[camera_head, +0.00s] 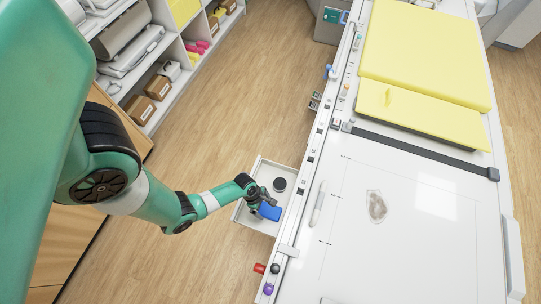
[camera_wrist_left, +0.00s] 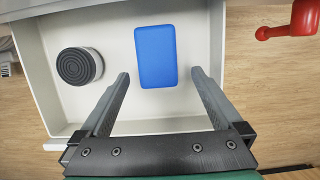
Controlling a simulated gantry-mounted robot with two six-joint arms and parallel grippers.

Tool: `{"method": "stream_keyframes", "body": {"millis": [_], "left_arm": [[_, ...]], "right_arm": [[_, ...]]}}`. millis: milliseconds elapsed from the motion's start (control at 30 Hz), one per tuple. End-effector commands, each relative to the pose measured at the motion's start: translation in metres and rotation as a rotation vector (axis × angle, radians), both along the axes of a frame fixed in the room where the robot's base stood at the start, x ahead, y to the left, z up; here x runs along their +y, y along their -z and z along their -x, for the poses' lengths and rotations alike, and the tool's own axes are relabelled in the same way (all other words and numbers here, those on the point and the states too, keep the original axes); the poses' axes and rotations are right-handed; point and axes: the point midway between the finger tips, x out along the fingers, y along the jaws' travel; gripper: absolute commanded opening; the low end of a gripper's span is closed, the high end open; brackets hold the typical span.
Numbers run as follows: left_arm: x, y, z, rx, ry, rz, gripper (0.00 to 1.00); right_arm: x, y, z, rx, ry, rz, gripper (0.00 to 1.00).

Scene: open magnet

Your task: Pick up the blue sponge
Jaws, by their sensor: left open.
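The blue sponge (camera_head: 270,211) lies in an open white drawer (camera_head: 263,165) at the side of the white table. In the left wrist view the sponge (camera_wrist_left: 156,56) is a flat blue block on the drawer floor. My left gripper (camera_head: 258,200) is over the drawer beside the sponge. In the left wrist view its two fingers (camera_wrist_left: 159,75) are spread apart, one on each side of the sponge's near end, with nothing held. In the head view the gripper partly hides the sponge's edge. My right gripper is not in view.
A round black ribbed object (camera_wrist_left: 79,66) sits in the drawer left of the sponge; it shows in the head view (camera_head: 280,184) too. The drawer walls surround both. A red handle (camera_wrist_left: 290,20) is outside the drawer at right. Yellow pads (camera_head: 430,50) lie on the table.

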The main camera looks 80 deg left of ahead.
Motion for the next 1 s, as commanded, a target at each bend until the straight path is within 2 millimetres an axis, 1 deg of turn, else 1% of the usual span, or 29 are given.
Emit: {"method": "stream_keyframes", "body": {"millis": [33, 100, 233, 333, 500, 600, 667, 867, 933, 1000], "left_arm": [[-0.001, 0.015, -0.002, -0.002, 0.002, -0.001, 1.00], [-0.002, 0.017, -0.004, -0.001, 0.001, -0.001, 1.00], [-0.002, 0.015, -0.004, -0.001, 0.001, -0.001, 1.00], [-0.002, 0.022, -0.006, -0.002, 0.002, -0.001, 1.00], [-0.003, 0.050, -0.014, -0.002, 0.003, -0.001, 1.00], [-0.004, 0.064, -0.018, -0.002, 0.003, -0.001, 1.00], [-0.005, 0.066, -0.019, -0.001, 0.002, 0.000, 1.00], [-0.005, 0.063, -0.020, -0.001, 0.001, -0.001, 1.00], [-0.005, 0.063, -0.020, -0.001, 0.001, -0.001, 0.91], [-0.005, 0.063, -0.020, -0.001, 0.001, -0.001, 0.78]], "right_arm": [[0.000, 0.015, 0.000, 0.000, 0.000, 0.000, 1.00], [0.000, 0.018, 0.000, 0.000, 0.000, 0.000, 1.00], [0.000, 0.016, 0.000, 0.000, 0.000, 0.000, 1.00], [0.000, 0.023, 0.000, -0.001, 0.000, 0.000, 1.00], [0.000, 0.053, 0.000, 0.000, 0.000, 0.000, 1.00], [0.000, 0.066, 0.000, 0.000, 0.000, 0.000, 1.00], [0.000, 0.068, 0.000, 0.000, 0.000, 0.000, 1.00], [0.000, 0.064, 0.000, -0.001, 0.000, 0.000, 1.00], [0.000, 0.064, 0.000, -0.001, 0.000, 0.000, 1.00], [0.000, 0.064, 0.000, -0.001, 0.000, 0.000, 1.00]]}}
